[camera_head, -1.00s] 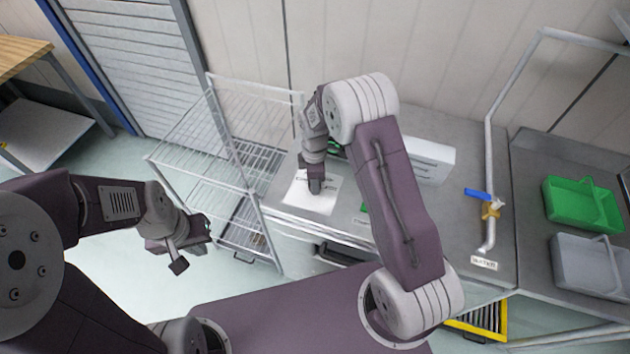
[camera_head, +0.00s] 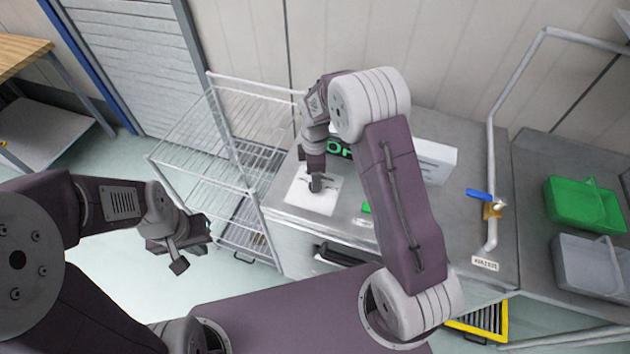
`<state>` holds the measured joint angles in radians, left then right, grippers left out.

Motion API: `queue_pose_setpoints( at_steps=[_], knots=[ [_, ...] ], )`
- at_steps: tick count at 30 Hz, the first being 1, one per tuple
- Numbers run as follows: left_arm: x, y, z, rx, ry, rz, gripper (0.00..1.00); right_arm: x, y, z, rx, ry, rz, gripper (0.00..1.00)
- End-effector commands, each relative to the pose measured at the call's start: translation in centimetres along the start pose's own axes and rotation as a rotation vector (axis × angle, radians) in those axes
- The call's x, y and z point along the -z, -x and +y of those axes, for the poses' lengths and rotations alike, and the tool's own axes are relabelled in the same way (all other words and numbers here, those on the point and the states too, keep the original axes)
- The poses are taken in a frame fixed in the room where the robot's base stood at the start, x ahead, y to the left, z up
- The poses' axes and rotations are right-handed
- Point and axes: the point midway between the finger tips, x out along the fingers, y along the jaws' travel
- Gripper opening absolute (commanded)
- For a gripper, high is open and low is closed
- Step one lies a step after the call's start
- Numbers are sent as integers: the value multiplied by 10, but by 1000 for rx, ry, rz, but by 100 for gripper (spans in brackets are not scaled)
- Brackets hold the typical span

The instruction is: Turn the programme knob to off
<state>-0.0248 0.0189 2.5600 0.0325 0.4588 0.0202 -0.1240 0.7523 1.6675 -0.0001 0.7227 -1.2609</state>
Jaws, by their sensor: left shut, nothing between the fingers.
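A white panel (camera_head: 301,199) lies on top of the grey counter unit, with dark marks on it. The programme knob cannot be made out; my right gripper (camera_head: 317,186) is over the panel's middle, pointing down, and hides what is beneath. Whether its fingers are open or shut does not show. A dark display (camera_head: 338,151) with green letters stands behind that gripper; an "O" shows and the rest is partly covered by my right arm. My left gripper (camera_head: 183,257) is shut and empty, out over the floor left of the counter, well apart from the panel.
A wire rack (camera_head: 190,135) stands left of the counter. A white box (camera_head: 436,160) is behind my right arm. A pipe with a blue-handled valve (camera_head: 480,195) rises at right. A green tray (camera_head: 580,204) and a grey tray (camera_head: 590,265) sit farther right.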

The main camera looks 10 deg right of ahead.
Motion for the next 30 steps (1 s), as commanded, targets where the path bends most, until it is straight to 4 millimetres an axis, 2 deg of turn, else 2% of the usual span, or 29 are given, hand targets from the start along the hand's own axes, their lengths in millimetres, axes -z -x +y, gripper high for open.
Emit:
queue_pose_setpoints(
  at_steps=[3,8,12,25,28,30],
  knots=[
    [0,-4,0,0,0,0,0,1,26,1,-4,1,1,59],
    [0,-5,0,0,0,0,0,1,49,1,-2,1,0,59],
    [0,-5,0,0,0,0,0,1,55,0,2,1,-1,59],
    [-1,-6,0,0,0,0,0,0,54,0,1,-2,-1,59],
    [-1,-8,0,0,0,0,0,-3,72,8,-46,-15,14,59],
    [-1,-12,0,0,0,0,0,-13,88,-1,-67,-31,21,59]
  ],
)
